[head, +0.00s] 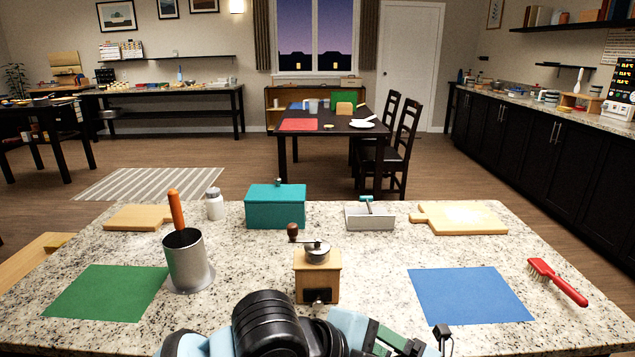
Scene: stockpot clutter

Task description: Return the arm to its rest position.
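One of my arms, light blue and black, crosses the bottom edge of the head view from the left towards the middle. A green and black part at its right end, with a small black tip, looks like my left gripper (412,345). It is low at the counter's near edge, partly cut off by the frame, and I cannot tell whether it is open or shut. I see nothing clearly held in it. My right gripper is not in view. The speckled stone counter (375,262) lies just beyond the arm.
A wooden coffee grinder (317,275) stands just beyond the arm. A metal pot (187,263) with an orange-handled tool stands left. Green (108,293) and blue (470,295) mats flank them; a red brush (557,281) lies right. A teal box (275,207) stands behind.

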